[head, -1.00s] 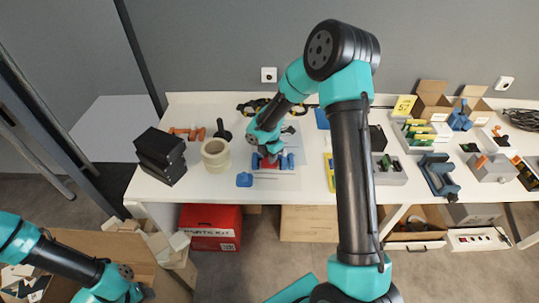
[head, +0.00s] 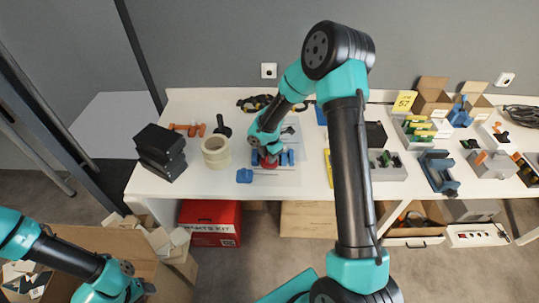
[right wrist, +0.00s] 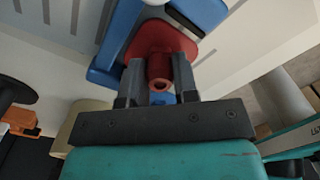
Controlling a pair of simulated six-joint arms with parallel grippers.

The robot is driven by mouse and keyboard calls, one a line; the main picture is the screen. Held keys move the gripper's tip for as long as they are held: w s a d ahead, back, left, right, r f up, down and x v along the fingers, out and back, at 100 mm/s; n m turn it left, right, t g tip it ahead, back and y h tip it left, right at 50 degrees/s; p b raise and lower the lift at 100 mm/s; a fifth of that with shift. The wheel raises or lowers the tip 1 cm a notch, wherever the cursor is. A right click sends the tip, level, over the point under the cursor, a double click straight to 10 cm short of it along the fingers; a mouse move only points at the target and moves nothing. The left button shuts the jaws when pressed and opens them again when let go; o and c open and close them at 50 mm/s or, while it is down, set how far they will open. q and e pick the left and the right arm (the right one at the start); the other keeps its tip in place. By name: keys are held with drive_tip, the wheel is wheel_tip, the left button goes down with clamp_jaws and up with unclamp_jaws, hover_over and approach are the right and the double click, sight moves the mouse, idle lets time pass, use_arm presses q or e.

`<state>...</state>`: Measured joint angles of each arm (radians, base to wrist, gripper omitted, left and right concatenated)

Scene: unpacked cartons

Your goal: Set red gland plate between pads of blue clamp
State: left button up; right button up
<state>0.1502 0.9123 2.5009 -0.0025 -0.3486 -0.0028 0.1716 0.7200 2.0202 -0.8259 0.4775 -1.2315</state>
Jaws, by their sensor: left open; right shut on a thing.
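The blue clamp (head: 286,158) lies on a pale sheet on the table in the head view. It also shows at the top of the right wrist view (right wrist: 119,25). My right gripper (right wrist: 159,66) is shut on the round boss of the red gland plate (right wrist: 160,43). The plate's flange shows beyond the fingers, among the clamp's blue parts. I cannot tell whether it touches both pads. In the head view the red plate (head: 268,162) shows just below my right gripper, at the clamp's left part. My left gripper (head: 146,290) is at the bottom left, low over a carton, away from the clamp.
A cream tape roll (head: 216,152) and black boxes (head: 161,152) stand further left. A grey bin (head: 387,168), a blue vise-like part (head: 439,172) and other cartons fill the right. My right arm crosses the middle.

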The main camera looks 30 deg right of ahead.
drive_tip(key=shift+f, duration=0.5)
drive_tip(key=o, duration=1.1)
drive_tip(key=shift+c, duration=0.2)
drive_tip(key=shift+r, duration=4.45)
